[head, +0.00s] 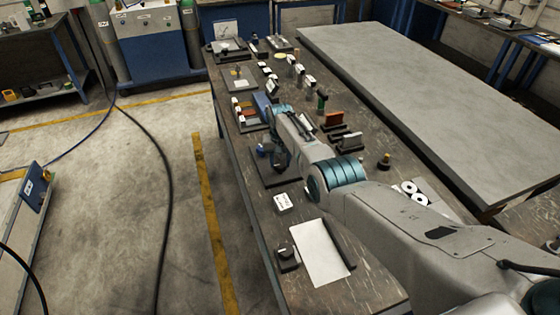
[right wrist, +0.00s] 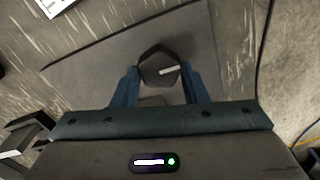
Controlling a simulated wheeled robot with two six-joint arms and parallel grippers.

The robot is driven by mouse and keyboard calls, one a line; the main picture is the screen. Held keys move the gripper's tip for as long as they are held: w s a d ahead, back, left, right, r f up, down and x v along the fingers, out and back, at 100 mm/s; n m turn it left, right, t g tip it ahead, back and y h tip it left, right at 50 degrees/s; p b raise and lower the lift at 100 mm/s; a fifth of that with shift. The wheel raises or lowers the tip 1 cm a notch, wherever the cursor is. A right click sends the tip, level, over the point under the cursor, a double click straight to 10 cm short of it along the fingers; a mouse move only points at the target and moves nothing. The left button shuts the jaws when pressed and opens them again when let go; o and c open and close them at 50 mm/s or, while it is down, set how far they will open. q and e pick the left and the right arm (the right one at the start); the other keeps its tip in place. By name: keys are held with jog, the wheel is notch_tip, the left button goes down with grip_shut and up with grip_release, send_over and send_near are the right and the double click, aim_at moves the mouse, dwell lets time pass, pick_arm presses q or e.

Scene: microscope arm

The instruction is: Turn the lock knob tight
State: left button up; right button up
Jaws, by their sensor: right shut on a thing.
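The lock knob (right wrist: 160,70) is a dark, faceted knob with a short white mark line on its top. In the right wrist view it sits between the two blue fingers of my right gripper (right wrist: 159,76), which is shut on it. The white line runs nearly level, slightly tilted. Beneath it lies a flat dark grey plate (right wrist: 100,62). In the head view my right gripper (head: 274,155) reaches down over the dark plate (head: 268,180) near the bench's left edge; my arm and gripper largely hide the knob there. My left gripper is not in view.
A small white block (head: 283,202), a white sheet (head: 320,253) and a black box with a knob (head: 287,257) lie on the near bench. Several small parts (head: 297,70) crowd the bench beyond my gripper. A broad grey slab (head: 430,90) stands to the right.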

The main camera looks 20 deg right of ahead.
aim_at(280, 163)
jog(key=o, duration=1)
jog(key=shift+r, duration=0.55)
notch_tip(280, 163, up, 10)
jog(key=shift+f+b, duration=0.15)
jog(key=shift+b, duration=0.15)
